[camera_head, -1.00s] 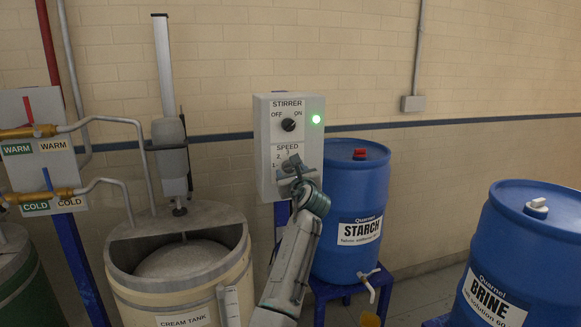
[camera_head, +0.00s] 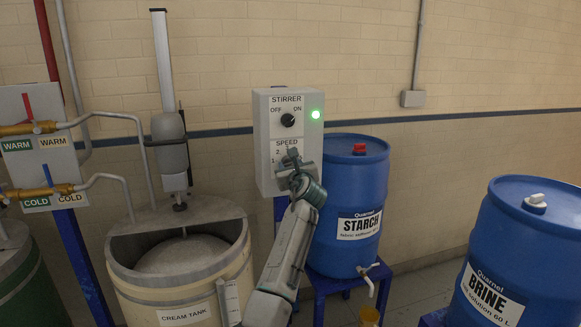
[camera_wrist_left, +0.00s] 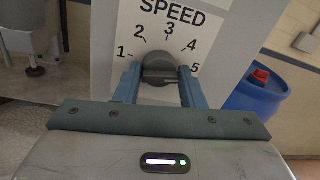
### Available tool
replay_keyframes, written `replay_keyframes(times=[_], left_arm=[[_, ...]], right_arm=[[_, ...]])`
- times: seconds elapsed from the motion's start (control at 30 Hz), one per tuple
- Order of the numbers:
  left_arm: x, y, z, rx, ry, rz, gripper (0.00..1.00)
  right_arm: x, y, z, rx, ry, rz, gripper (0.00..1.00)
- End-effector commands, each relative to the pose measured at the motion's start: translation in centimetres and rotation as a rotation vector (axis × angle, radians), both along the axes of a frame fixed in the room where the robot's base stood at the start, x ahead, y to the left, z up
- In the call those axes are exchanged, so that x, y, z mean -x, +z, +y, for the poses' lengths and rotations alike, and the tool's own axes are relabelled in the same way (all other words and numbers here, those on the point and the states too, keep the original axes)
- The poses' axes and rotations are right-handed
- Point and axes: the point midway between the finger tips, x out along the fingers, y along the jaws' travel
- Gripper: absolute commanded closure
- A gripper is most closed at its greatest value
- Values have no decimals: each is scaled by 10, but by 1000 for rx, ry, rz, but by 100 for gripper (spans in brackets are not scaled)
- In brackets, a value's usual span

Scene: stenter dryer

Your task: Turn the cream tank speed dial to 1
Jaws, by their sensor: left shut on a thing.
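My left gripper (camera_wrist_left: 158,78) is shut on the dial, one finger on each side. In the head view my left gripper (camera_head: 291,165) covers the dial and part of the scale. I cannot make out the dial's pointer mark. My right gripper is not in view.
Above is the OFF/ON stirrer knob (camera_head: 288,120) with a lit green lamp (camera_head: 316,114). A blue starch barrel (camera_head: 345,190) stands close to the right of my left arm. A brine barrel (camera_head: 515,260) is farther right. Warm and cold taps (camera_head: 40,128) are at the left.

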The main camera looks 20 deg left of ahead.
Motion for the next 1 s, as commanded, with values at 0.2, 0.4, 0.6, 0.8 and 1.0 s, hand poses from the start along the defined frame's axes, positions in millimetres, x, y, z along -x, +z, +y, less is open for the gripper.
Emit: replay_keyframes(times=[0.2,0.4,0.6,0.8,1.0], left_arm=[[0,-2,0,51,0,-34,87],[0,-4,0,161,0,-108,87],[0,-6,0,312,0,-211,87],[0,-7,0,470,0,-318,87],[0,-8,0,627,1,-424,87]], right_arm=[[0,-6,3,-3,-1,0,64],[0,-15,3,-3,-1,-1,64],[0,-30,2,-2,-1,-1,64],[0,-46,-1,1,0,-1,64],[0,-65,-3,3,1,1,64]])
